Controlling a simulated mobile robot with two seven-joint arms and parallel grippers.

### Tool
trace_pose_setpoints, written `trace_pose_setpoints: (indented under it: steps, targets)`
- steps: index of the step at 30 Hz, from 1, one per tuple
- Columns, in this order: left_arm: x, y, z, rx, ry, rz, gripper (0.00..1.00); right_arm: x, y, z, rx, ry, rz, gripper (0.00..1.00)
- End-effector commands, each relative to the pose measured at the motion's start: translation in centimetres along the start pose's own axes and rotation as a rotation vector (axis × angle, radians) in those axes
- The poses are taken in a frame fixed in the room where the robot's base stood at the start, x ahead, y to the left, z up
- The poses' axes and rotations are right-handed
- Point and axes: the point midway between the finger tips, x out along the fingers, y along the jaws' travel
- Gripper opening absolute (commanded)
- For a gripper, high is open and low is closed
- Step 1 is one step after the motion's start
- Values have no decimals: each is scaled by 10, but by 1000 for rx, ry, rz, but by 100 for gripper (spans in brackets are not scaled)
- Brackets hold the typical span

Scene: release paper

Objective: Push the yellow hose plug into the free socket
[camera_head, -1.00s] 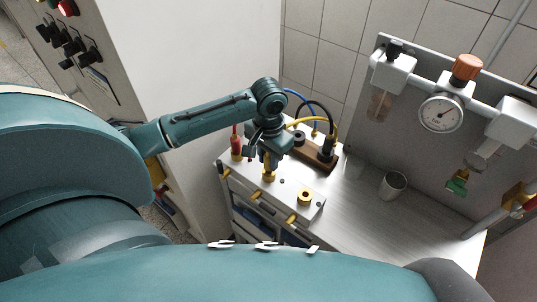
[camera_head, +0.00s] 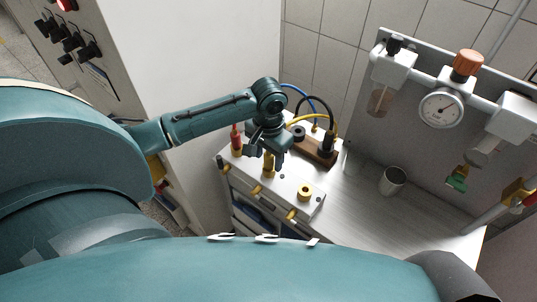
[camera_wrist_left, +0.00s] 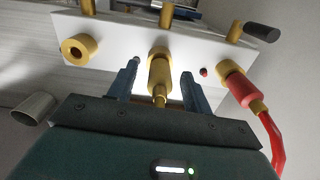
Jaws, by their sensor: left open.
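A yellow-brass plug (camera_wrist_left: 158,72) stands on the white block (camera_wrist_left: 125,38), between the fingers of my left gripper in the left wrist view; its lower end in the head view (camera_head: 268,168) shows under the gripper. My left gripper (camera_head: 267,153) is open, with a finger on each side of the plug and gaps visible in the wrist view (camera_wrist_left: 162,85). Whether the plug is fully seated cannot be told. A yellow hose (camera_head: 305,120) arcs behind the gripper; its near end is hidden. An empty yellow ring socket (camera_head: 304,193) is at the block's right end. My right gripper is not in view.
A red plug (camera_head: 236,140) with a red hose stands at the block's left end. A wooden holder (camera_head: 318,156) with black parts and hoses lies behind. A metal cup (camera_head: 392,180) stands on the bench to the right, beside clear surface. A gauge panel (camera_head: 440,108) is behind.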

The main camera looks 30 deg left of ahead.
Motion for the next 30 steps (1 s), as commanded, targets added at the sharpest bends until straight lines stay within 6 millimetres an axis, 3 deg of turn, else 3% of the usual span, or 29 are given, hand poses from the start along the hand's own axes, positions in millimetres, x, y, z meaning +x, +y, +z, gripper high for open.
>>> trace_pose_setpoints:
  steps: [5, 9, 21, 30]
  targets:
    - [0, 0, 0, 0, 0, 0, 50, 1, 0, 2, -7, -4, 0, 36]
    - [-28, 0, -1, 2, 6, 0, 50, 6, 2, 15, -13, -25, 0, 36]
    - [-113, 0, -1, 1, 4, 0, 50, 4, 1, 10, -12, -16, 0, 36]
    - [-132, 0, 0, 0, 1, 0, 50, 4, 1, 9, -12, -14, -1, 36]
